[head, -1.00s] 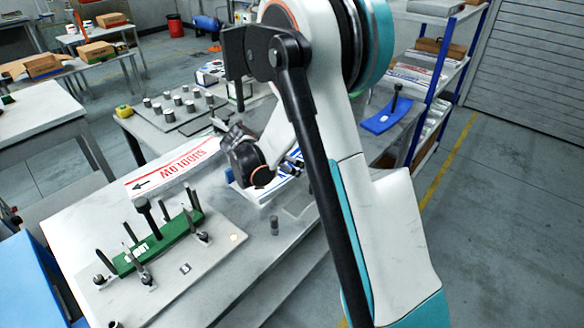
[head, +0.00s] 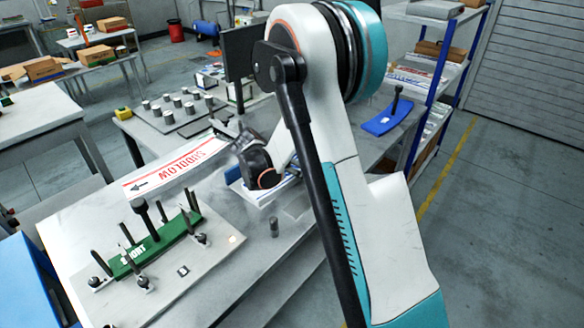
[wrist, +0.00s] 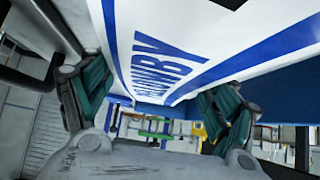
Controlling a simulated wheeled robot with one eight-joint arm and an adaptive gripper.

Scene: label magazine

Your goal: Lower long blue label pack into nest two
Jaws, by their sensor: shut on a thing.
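The blue label pack (wrist: 215,45) is white with broad blue stripes and blue lettering, and fills the upper middle of the wrist view. My gripper (wrist: 155,100) is shut on it, with teal finger pads on either side. In the head view, a white and blue part of the pack (head: 272,191) shows low over the table, beyond my wrist. My arm hides most of the pack and my fingertips there. I cannot tell whether the pack touches the nest below; nest two is not clearly visible.
A red-lettered pack (head: 178,168) lies to the left. In front of it is a green SHORT plate (head: 158,243) with a black post, among upright pins. A small grey cylinder (head: 274,227) stands nearby. A blue plate with a post (head: 389,118) lies at the back right.

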